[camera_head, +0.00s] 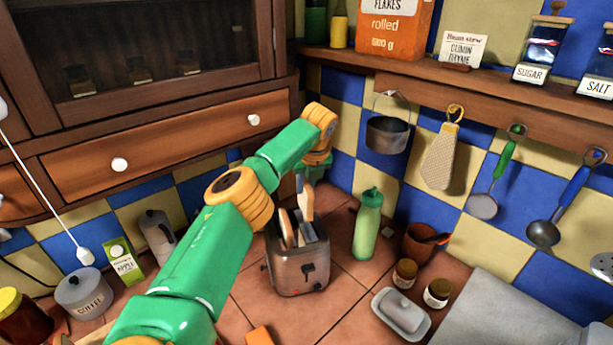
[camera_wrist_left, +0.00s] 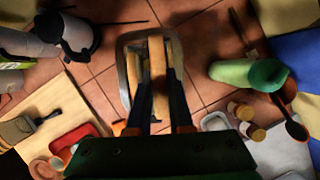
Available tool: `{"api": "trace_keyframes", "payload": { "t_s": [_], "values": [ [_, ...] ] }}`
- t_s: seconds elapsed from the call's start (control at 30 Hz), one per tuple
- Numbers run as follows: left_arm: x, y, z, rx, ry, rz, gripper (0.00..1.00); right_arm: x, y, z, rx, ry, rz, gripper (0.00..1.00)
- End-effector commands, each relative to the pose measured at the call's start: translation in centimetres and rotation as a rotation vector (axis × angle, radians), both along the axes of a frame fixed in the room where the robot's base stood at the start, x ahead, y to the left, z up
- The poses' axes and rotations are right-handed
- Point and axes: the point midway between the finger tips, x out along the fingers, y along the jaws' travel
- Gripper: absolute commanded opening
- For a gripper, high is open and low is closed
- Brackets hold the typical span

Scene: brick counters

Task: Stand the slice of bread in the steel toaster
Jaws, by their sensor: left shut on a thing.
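The steel toaster (camera_head: 300,272) stands upright on the tiled counter; its rim shows below my gripper in the left wrist view (camera_wrist_left: 131,62). My left gripper (camera_head: 303,184) points down over it, shut on a slice of bread (camera_head: 306,203). The held slice is upright between the fingers and lined up along the toaster's length in the left wrist view (camera_wrist_left: 158,82). Its lower edge is hidden, so I cannot tell how deep it is in a slot. Another brown slice-like edge (camera_head: 287,226) shows beside it in the toaster top. My right gripper is not in view.
A green bottle (camera_head: 367,228) stands just right of the toaster, with small jars (camera_head: 404,272) and a butter dish (camera_head: 402,312) nearer. A grey canister (camera_head: 157,236) stands to the left. A ladle (camera_head: 545,233) and other utensils hang on the right wall.

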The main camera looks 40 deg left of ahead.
Motion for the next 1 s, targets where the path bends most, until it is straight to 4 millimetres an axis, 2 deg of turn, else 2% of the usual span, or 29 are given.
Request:
{"api": "trace_keyframes", "payload": {
  "t_s": [0.63,0.7,1.0],
  "values": [
    [-0.1,0.0,-7.2,-0.001,0.002,-0.002,0.0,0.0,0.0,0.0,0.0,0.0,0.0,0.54],
    [0.0,0.0,-8.2,-0.002,0.001,-0.002,0.0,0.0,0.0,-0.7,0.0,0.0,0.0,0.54],
    [0.0,0.0,-9.3,-0.001,0.0,-0.001,0.0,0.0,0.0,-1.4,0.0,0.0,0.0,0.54]
  ]
}}
